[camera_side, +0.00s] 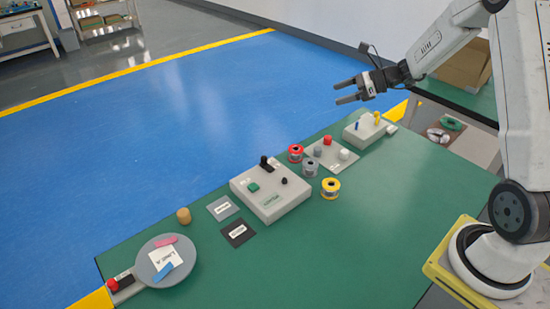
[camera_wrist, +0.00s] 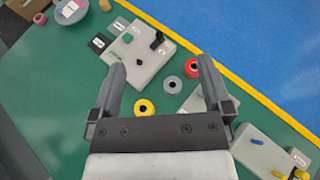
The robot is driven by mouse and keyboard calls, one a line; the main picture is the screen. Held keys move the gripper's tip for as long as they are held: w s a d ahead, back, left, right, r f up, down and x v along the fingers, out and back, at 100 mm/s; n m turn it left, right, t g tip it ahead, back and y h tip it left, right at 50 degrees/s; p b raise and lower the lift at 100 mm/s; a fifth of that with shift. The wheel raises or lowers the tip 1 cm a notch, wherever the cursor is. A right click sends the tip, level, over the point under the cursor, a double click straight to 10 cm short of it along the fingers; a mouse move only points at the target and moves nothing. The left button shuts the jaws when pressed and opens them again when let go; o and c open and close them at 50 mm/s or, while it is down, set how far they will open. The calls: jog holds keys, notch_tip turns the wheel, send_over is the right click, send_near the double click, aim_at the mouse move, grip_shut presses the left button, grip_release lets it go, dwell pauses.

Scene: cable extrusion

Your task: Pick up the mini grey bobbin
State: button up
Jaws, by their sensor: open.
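A small grey piece, which looks like the mini grey bobbin (camera_side: 317,151), stands on a light plate (camera_side: 333,163) beside a small red piece (camera_side: 327,140) and a small white piece (camera_side: 343,155). A larger grey bobbin (camera_side: 310,167) sits left of the plate, between a red bobbin (camera_side: 295,152) and a yellow bobbin (camera_side: 330,188). My gripper (camera_side: 341,93) is open and empty, high above the table. In the wrist view my gripper (camera_wrist: 163,65) is spread wide, and its right finger and body hide most of the plate and its small pieces.
A control box (camera_side: 270,192) with a black lever stands left of the bobbins. A box with blue and yellow pegs (camera_side: 362,133) stands right of the plate. A round grey dish (camera_side: 180,273) lies at the front left. Green table is clear toward my base.

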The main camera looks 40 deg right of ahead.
jog(key=d+m, duration=0.1)
jog(key=d, duration=0.1)
send_near(317, 163)
jog(key=shift+t, duration=0.4)
jog(key=w+a+f, duration=0.2)
jog(key=a+f, duration=0.1)
jog(key=shift+w+f, duration=0.15)
jog(key=shift+w, duration=0.1)
jog(key=shift+x, duration=1.3)
jog(key=shift+r+x, duration=0.15)
jog(key=shift+x, duration=1.15)
jog(key=shift+r+x, duration=0.15)
jog(key=shift+x, duration=1.15)
jog(key=shift+w, duration=0.1)
jog(key=c, duration=1.1)
jog(key=shift+r, duration=0.25)
jog(key=shift+c, duration=0.2)
